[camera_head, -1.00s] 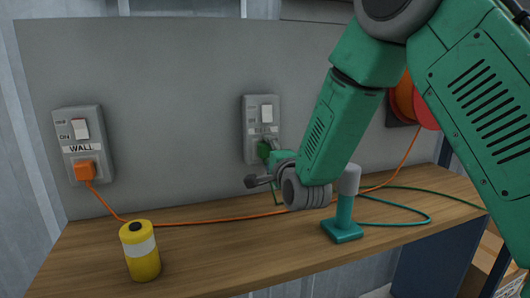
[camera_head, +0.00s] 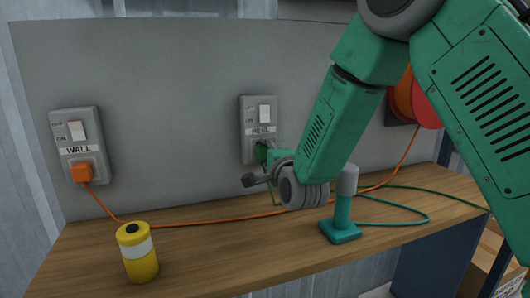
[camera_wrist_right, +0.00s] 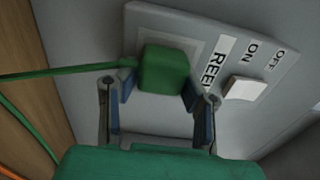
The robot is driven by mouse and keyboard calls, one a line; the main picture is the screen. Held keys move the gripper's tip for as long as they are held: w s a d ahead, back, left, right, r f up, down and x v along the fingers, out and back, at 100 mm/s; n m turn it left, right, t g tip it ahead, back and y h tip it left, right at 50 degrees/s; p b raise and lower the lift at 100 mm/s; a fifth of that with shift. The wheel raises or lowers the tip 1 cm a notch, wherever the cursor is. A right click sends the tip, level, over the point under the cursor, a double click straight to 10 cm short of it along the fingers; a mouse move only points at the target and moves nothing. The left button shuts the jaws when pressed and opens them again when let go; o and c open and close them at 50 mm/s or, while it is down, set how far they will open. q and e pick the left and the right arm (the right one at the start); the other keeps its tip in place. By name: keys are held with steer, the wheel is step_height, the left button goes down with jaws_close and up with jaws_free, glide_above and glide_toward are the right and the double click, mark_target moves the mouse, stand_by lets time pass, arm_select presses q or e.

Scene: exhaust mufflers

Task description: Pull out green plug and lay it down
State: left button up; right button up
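The green plug (camera_wrist_right: 165,70) sits at the socket of the REEL switch box (camera_head: 261,120) on the grey panel. Its green cord runs off to the left in the wrist view. My right gripper (camera_wrist_right: 160,95) reaches the plug, with one blue-padded finger on each side of it. The pads look very close to the plug, but I cannot tell whether they press on it. In the head view the right gripper (camera_head: 265,165) partly hides the plug (camera_head: 261,153). My left gripper is not in view.
A WALL switch box (camera_head: 80,140) with an orange plug (camera_head: 81,172) is at the left. A yellow cylinder (camera_head: 138,255) and a teal stand (camera_head: 341,225) are on the wooden bench (camera_head: 210,255). Orange and green cords cross the bench. Bare wood lies between cylinder and stand.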

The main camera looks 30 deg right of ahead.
mark_target(264, 153)
steer(key=shift+a+r, duration=0.15)
steer(key=shift+a, duration=0.45)
jaws_close()
steer(key=shift+s+a, duration=0.2)
steer(key=shift+v, duration=1.45)
steer(key=shift+s, duration=1.3)
